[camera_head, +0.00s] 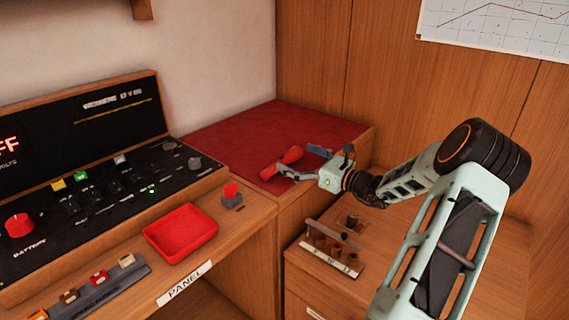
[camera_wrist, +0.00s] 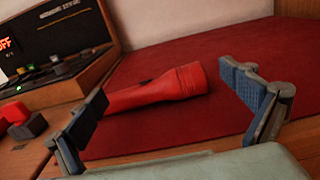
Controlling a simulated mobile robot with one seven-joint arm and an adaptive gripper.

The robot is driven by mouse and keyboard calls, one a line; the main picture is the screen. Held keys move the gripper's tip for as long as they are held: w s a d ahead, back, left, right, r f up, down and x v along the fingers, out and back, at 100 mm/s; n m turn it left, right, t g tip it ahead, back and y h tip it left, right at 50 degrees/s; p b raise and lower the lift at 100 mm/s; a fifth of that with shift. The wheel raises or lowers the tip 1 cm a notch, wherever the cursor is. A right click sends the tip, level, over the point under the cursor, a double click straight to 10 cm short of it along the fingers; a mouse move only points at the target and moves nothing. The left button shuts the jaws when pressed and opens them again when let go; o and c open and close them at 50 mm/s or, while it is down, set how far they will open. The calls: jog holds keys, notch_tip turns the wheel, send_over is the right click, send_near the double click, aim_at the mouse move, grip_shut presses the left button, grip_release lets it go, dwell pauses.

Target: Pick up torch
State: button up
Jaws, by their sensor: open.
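The torch is red, with a slim handle and a wider head. In the head view the torch (camera_head: 281,163) lies on its side on the dark red mat (camera_head: 240,130), near the mat's front edge. My gripper (camera_head: 302,163) is at the torch, with its jaws apart. In the wrist view the torch (camera_wrist: 160,90) lies between and beyond the open fingers of my gripper (camera_wrist: 168,112). The left finger overlaps the handle end and hides part of it. The right finger stands clear of the torch's head, with mat showing between. I cannot tell whether the left finger touches the torch.
A control panel (camera_head: 90,150) stands at left. A red tray (camera_head: 181,233) and a small red-and-grey object (camera_head: 232,195) lie on the panel's ledge. A rack (camera_head: 331,250) of small cylinders stands on the lower wooden top, below my arm. The mat behind the torch is clear.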

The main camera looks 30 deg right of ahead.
jog(key=shift+w+a, duration=0.1)
jog(key=shift+w, duration=0.3)
jog(key=c, duration=2.5)
jog(key=shift+c, duration=0.7)
jog(key=shift+r, duration=0.1)
